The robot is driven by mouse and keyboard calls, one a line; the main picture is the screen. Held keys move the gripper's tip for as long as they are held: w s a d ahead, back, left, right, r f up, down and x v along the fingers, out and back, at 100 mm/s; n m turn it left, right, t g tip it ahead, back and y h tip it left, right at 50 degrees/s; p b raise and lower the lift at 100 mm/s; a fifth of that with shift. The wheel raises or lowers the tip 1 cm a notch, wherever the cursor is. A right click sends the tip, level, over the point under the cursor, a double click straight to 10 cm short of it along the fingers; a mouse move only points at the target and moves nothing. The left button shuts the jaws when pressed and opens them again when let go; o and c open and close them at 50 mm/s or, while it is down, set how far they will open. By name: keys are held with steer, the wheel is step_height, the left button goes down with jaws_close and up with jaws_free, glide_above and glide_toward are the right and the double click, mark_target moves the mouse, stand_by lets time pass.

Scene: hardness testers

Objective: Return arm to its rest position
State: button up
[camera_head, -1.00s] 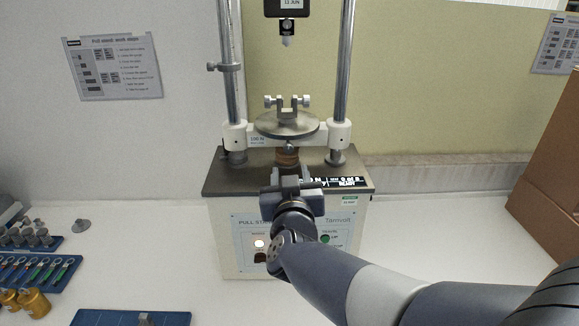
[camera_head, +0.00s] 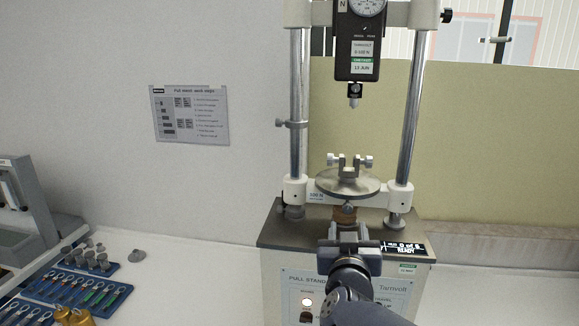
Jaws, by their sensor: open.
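My gripper (camera_head: 349,236) is in the lower middle of the head view, in front of the pull stand (camera_head: 275,240). It points away from me toward the stand, below the round metal plate (camera_head: 347,182). I see it from behind, and its jaws appear empty. My arm comes in from the bottom edge and covers part of the stand's front panel. A small clamp (camera_head: 350,162) with side screws sits on the plate. The force gauge (camera_head: 361,50) hangs above, between two upright columns.
At the lower left, a blue tray (camera_head: 118,300) holds several coloured tools, and several small metal pieces (camera_head: 92,260) stand behind it. Brass weights (camera_head: 75,317) are at the bottom edge. A grey machine (camera_head: 38,195) stands at far left. White bench (camera_head: 190,265) is clear between tray and stand.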

mark_target(348, 210)
steer(key=w, duration=0.2)
steer(key=w+d, duration=0.1)
steer(key=w, duration=0.1)
steer(key=w+p, duration=0.1)
steer(key=w, duration=0.2)
steer(key=shift+d, duration=0.25)
steer(key=shift+s, duration=0.15)
